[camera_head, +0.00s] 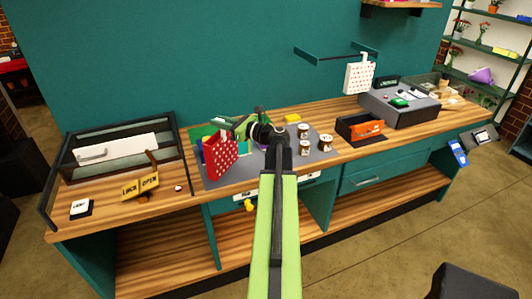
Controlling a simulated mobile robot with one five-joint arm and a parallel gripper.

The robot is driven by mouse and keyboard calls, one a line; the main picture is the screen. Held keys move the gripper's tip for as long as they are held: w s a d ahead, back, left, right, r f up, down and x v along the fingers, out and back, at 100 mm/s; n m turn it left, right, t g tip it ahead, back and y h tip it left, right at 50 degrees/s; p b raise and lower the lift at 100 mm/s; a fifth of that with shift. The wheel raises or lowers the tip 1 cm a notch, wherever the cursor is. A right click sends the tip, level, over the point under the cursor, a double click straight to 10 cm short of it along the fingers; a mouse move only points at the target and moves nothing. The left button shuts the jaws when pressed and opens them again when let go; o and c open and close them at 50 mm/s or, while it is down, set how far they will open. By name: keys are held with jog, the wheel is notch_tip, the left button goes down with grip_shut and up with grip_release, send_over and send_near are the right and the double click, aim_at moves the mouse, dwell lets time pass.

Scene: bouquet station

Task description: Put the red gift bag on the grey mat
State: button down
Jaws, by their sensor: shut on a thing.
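The red gift bag (221,158) with white dots stands upright over the left part of the grey mat (238,174). I cannot tell whether its base touches the mat. My gripper (229,134) is at the top of the bag, at the end of my arm's wrist, which bends to the left. It is shut on the bag's upper edge; the fingertips are small and partly hidden. My arm covers the middle of the mat.
Several spools (304,146) stand right of my arm. Left are a glass case (118,148) and a yellow open sign (140,187). Right are a black box with an orange tool (360,128) and a register (400,103). Green and blue items (201,136) sit behind the bag.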

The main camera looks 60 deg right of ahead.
jog(key=s+d+r+m+g+h+p, duration=0.35)
jog(key=s+d+m+h, duration=0.65)
jog(key=s+d, duration=1.15)
jog(key=w+a+f+n+h+b, duration=0.1)
jog(key=w+a+f+b, duration=0.4)
jog(key=w+f+b, duration=0.6)
jog(key=shift+w+n+h, duration=0.2)
jog(key=shift+n+h, duration=0.2)
jog(key=shift+h, duration=0.2)
jog(key=c, duration=1.3)
grip_release()
jog(key=shift+a+r, duration=0.1)
jog(key=shift+r, duration=0.1)
